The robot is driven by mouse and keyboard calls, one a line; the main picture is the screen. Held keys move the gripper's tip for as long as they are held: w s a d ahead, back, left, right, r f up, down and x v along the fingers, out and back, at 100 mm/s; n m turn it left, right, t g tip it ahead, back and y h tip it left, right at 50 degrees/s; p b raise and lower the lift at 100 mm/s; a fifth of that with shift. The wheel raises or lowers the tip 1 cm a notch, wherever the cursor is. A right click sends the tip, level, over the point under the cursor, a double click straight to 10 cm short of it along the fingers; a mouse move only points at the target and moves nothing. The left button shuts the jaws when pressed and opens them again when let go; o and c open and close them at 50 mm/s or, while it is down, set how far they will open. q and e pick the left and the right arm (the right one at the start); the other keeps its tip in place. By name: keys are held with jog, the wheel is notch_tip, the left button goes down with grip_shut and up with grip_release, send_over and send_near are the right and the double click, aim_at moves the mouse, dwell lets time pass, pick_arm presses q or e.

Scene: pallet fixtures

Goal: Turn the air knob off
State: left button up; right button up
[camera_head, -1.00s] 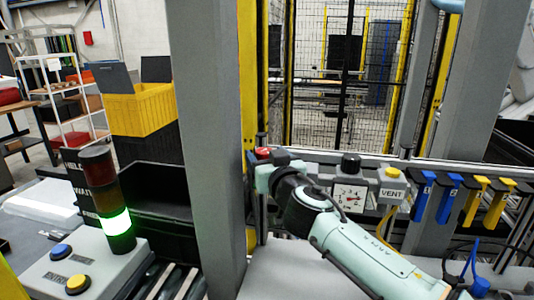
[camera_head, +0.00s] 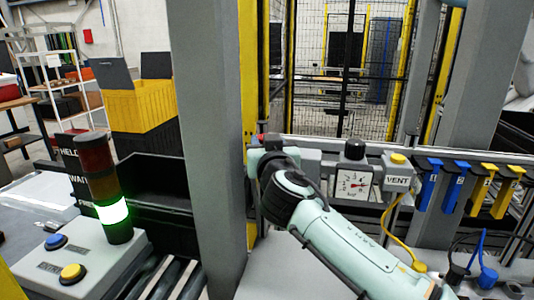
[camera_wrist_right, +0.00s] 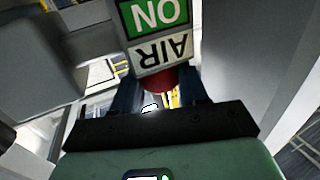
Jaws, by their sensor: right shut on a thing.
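The red air knob (camera_wrist_right: 158,80) shows in the right wrist view, between the two dark fingers of my right gripper (camera_wrist_right: 156,92). The gripper is shut on it, and the fingers and palm hide much of it. A label plate (camera_wrist_right: 160,50) reading AIR, with ON on a green field (camera_wrist_right: 155,14), appears upside down just beyond the knob. In the head view my right arm reaches in from the lower right to the left end of the grey valve panel. My right wrist hides most of the knob there. My left gripper is not in view.
A pressure gauge (camera_head: 353,184) and a VENT box (camera_head: 398,178) with a yellow button sit right of my wrist. Blue and yellow hooks (camera_head: 475,186) follow. A grey post (camera_head: 205,150) stands close on the left, beside a lit green stack light (camera_head: 111,212).

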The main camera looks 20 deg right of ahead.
jog(key=shift+w+a+f+m+g+h+b, duration=0.1)
jog(key=shift+a+m+g+h+b, duration=0.1)
jog(key=shift+m+h+b, duration=0.25)
jog(key=shift+a+f+m+g+h+b, duration=0.1)
jog(key=shift+m+g+h, duration=0.15)
jog(key=shift+h, duration=0.4)
jog(key=shift+r+m+h, duration=0.1)
jog(key=shift+m+h, duration=0.2)
jog(key=shift+h, duration=0.1)
jog(key=shift+r+m+g+h, duration=0.1)
jog(key=shift+m+g+h, duration=0.45)
jog(key=shift+h, duration=0.15)
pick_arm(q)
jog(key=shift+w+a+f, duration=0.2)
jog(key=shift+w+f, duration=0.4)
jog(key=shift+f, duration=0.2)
pick_arm(e)
jog(key=shift+m+g+h, duration=0.4)
jog(key=shift+m+h, duration=0.05)
jog(key=shift+h, duration=0.15)
jog(key=o, duration=1.1)
jog(key=shift+c, duration=0.2)
